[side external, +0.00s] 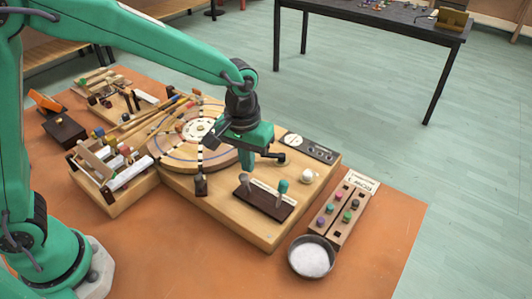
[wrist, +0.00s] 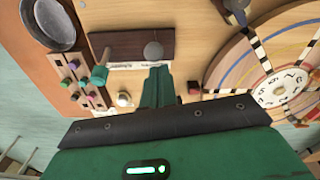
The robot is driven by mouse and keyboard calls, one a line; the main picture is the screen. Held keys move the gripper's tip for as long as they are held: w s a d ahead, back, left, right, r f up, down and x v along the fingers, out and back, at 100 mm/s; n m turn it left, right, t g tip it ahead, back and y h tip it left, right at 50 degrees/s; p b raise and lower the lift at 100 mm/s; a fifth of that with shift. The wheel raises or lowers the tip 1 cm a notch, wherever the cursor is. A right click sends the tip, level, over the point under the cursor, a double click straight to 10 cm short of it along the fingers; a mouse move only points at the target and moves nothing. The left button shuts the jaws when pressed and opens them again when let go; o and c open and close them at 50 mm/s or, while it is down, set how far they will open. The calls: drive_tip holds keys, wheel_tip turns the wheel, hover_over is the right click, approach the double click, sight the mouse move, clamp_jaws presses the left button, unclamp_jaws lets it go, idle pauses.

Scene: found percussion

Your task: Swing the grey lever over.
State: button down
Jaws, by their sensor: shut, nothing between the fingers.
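A dark brown lever block (side external: 267,200) with a pale label strip sits on the wooden board. It carries a grey-knobbed lever (side external: 244,179) at its left end and a teal-knobbed lever (side external: 282,187) at its right. In the wrist view the grey lever's round knob (wrist: 153,50) is just beyond my fingertips, and the teal knob (wrist: 99,75) is to the left. My gripper (side external: 247,168) is shut and empty, pointing down just above and behind the grey knob. The fingers (wrist: 158,70) show pressed together. Whether they touch the knob I cannot tell.
A white knob (side external: 307,176) and a dark-knobbed piece (side external: 281,158) stand near the gripper. A striped round disc (side external: 185,135) lies behind left. A peg rack (side external: 340,213) and a metal bowl (side external: 311,257) of white material are at right. Bare board (side external: 222,212) lies left of the block.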

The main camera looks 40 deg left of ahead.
drive_tip(key=shift+s+d+f, duration=0.1)
drive_tip(key=shift+s+f, duration=0.1)
drive_tip(key=shift+s, duration=0.85)
drive_tip(key=shift+w, duration=0.15)
drive_tip(key=shift+w+f, duration=0.15)
drive_tip(key=shift+w, duration=0.6)
drive_tip(key=shift+w, duration=0.15)
